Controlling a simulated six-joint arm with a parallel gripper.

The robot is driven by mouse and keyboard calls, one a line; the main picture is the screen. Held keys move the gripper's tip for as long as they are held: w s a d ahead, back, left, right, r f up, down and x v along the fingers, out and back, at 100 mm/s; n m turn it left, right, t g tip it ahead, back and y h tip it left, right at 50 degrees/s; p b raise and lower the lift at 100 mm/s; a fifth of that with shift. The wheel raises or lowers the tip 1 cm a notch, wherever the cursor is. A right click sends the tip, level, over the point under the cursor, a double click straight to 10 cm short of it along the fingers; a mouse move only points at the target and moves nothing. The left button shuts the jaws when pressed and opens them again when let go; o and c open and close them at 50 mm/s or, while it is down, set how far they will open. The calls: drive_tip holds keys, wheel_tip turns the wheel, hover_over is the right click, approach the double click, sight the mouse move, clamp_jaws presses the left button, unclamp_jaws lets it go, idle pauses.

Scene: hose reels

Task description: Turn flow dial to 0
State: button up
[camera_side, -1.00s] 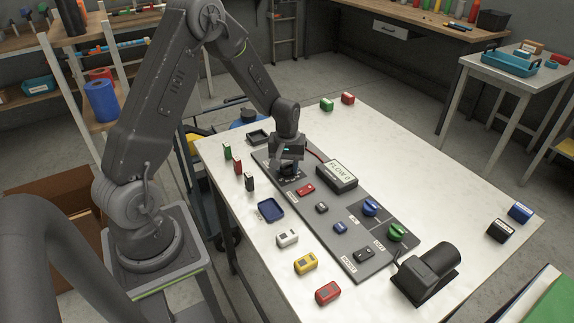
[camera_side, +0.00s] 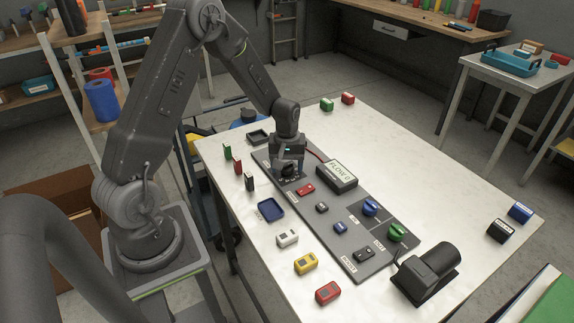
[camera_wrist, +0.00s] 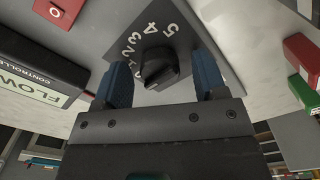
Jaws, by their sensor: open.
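The black flow dial (camera_wrist: 158,68) sits on a dark plate with white numbers in the wrist view. The numerals 5, 4, 3 and 2 can be made out; the lower ones are partly hidden by the dial and a finger. My gripper (camera_wrist: 163,80) is open, with one blue-padded finger on each side of the dial and apart from it. In the side view, my gripper (camera_side: 288,168) is just above the dial (camera_side: 289,171) at the panel's far end. The flow controller box (camera_side: 337,174) beside it has a display reading FLOW 0.
The dark panel (camera_side: 322,232) carries a red button (camera_side: 305,190), a blue knob (camera_side: 370,207) and a green knob (camera_side: 397,231). A blue tray (camera_side: 270,210) and several coloured blocks stand around it.

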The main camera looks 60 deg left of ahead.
sight(287, 165)
wheel_tip(287, 165, up, 14)
idle(0.6)
drive_tip(key=shift+f, duration=0.1)
drive_tip(key=s+d+r+m+t, duration=0.3)
drive_tip(key=s+d+r+m, duration=0.2)
drive_tip(key=s+d+r, duration=0.35)
drive_tip(key=s+d+r+m+t, duration=0.2)
drive_tip(key=s+d+m, duration=0.4)
drive_tip(key=s+d, duration=0.3)
drive_tip(key=shift+s+r+t, duration=0.3)
drive_tip(key=shift+s+r, duration=0.3)
drive_tip(key=shift+r, duration=0.2)
